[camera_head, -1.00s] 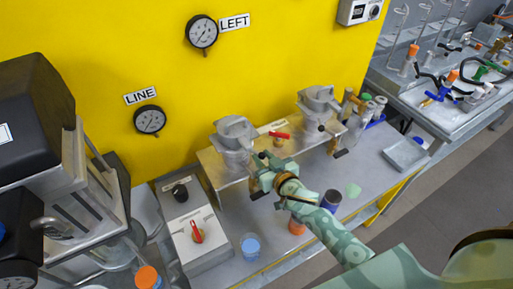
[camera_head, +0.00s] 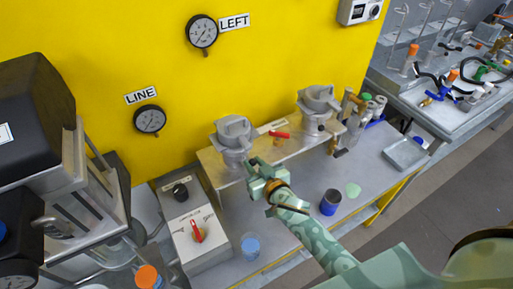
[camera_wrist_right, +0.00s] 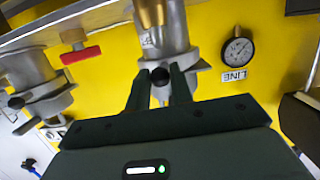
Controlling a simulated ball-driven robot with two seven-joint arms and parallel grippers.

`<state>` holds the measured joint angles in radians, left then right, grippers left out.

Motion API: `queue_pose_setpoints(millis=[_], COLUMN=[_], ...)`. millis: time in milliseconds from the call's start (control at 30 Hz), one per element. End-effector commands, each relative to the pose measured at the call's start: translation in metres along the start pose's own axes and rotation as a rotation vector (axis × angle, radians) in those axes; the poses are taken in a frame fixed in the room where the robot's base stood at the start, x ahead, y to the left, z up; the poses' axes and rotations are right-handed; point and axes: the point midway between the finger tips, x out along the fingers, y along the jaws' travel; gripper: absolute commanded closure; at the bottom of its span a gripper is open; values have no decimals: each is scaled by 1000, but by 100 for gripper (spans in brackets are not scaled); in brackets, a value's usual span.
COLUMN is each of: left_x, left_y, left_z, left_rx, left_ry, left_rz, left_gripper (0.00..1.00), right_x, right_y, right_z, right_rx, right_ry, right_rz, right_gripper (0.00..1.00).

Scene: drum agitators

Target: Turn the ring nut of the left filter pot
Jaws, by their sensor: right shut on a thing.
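The left filter pot (camera_head: 234,130) is a grey metal pot with a lid, standing at the left end of the metal shelf. Its ring nut (camera_wrist_right: 192,66) is a grey collar with a black knob (camera_wrist_right: 160,74), seen in the right wrist view. My right gripper (camera_head: 254,168) is at the front right of this pot, below its lid. In the right wrist view its two dark fingers (camera_wrist_right: 162,76) lie on either side of the knob and are shut on it. The finger contact is partly hidden in the head view. My left gripper is not in view.
A second filter pot (camera_head: 318,100) stands to the right on the shelf (camera_head: 214,165), with a red-handled valve (camera_head: 278,134) between the pots.

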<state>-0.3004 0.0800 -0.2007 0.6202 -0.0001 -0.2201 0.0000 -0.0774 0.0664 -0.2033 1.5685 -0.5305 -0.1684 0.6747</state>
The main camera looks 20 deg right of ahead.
Motion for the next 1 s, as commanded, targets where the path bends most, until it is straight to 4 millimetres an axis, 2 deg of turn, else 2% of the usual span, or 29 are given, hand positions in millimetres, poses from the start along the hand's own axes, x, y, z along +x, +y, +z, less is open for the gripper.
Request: queue_pose_setpoints(millis=[100,367,600,867,1000], left_x=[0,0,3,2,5], left_y=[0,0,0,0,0], left_z=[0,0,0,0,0], left_rx=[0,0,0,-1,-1], left_ry=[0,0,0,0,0], left_rz=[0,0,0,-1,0], left_gripper=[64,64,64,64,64], right_x=[-1,0,1,1,4], right_y=[-9,-10,-27,-28,-36], right_z=[0,0,0,-1,-1], right_rx=[3,2,5,3,4], right_ry=[1,1,1,1,2], right_rz=[-2,-2,-2,-2,-2], right_gripper=[89,89,89,89,89])
